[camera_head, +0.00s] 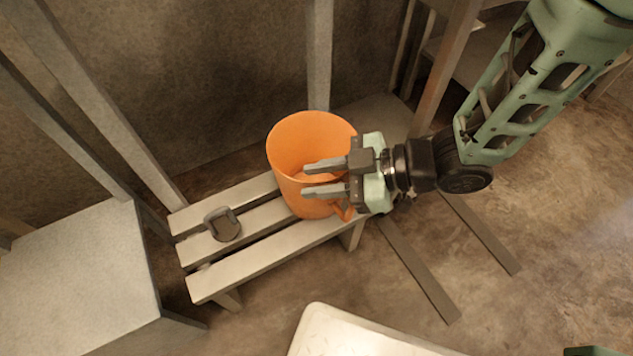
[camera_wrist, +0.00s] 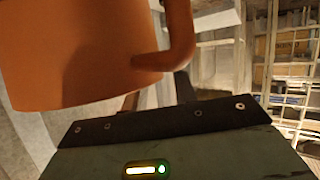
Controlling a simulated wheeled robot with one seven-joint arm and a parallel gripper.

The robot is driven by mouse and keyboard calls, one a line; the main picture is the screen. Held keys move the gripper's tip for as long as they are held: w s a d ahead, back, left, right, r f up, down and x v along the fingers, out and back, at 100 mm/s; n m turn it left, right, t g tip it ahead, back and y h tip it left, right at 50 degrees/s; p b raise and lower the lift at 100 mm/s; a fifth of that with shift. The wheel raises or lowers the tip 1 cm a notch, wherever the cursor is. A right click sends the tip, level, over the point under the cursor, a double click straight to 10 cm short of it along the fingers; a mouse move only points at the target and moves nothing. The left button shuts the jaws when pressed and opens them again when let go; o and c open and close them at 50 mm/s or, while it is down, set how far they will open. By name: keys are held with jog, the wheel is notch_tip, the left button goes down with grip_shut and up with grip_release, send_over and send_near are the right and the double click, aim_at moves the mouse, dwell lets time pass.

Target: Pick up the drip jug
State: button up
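The drip jug is a large orange jug (camera_head: 284,160), open at the top, standing upright on the right part of a slatted bench (camera_head: 250,262). In the wrist view the jug's orange body (camera_wrist: 75,55) fills the upper left, with its curved handle (camera_wrist: 182,40) to the right. My gripper (camera_head: 308,180) comes in from the right, its two fingers apart and pointing left. In the head view the fingers overlap the jug's near side. The wrist view shows my gripper (camera_wrist: 158,95) close by the handle, with nothing seen between the fingers. Contact cannot be told.
A small dark grey object with a handle (camera_head: 224,226) sits on the bench's left part. A grey block-like table (camera_head: 70,270) stands at left. Metal posts (camera_head: 319,55) and a wall are behind. A pale surface (camera_head: 350,335) lies at the bottom. Floor at right is mostly clear.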

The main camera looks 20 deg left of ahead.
jog(key=shift+s+a+f, duration=0.1)
jog(key=shift+a, duration=0.3)
jog(key=shift+c, duration=0.3)
grip_shut()
jog(key=shift+d+f, duration=0.1)
dwell(0.8)
